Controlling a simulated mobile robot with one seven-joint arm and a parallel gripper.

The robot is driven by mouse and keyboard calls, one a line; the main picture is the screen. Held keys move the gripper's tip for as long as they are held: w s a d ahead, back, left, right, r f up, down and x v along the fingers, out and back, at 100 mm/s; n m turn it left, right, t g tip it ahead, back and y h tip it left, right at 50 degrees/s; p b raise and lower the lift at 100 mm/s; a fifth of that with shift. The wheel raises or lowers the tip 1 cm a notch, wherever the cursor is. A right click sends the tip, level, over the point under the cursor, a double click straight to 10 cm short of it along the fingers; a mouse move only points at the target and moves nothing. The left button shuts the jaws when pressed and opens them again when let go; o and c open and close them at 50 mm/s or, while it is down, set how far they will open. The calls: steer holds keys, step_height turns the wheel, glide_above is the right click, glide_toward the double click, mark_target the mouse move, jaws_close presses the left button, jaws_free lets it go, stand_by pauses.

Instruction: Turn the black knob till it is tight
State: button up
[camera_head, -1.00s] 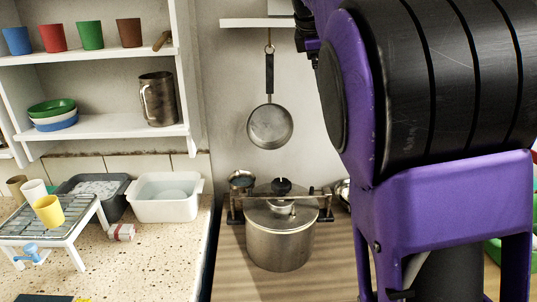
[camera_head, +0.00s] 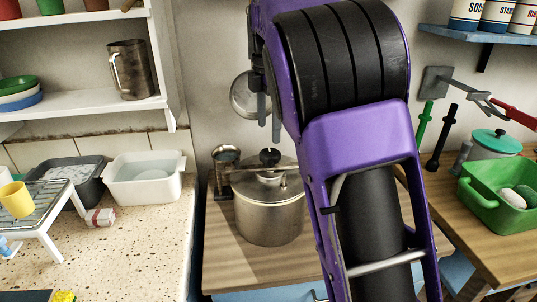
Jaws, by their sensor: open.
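The black knob (camera_head: 269,157) sits on top of a metal pot (camera_head: 270,217) with a lid and a clamp bar (camera_head: 228,172) across it. The pot stands upright on the wooden counter. My gripper (camera_head: 269,133) points down, with two grey fingers apart and nothing between them. Its fingertips appear just above the knob in the picture. I cannot tell the exact gap or how well they line up in depth. My purple and black arm hides the right end of the clamp bar and part of the pot's right side.
A hanging pan (camera_head: 243,96) is on the wall behind my gripper. A metal cup (camera_head: 226,156) is at the clamp's left. A white basin (camera_head: 145,178) stands on the left counter. At the right are a green tub (camera_head: 485,205) and a pot with a teal lid (camera_head: 494,142).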

mark_target(268, 153)
step_height(268, 153, down, 7)
steer(key=shift+r+b, duration=0.1)
steer(key=shift+b, duration=0.55)
steer(key=c, duration=1.4)
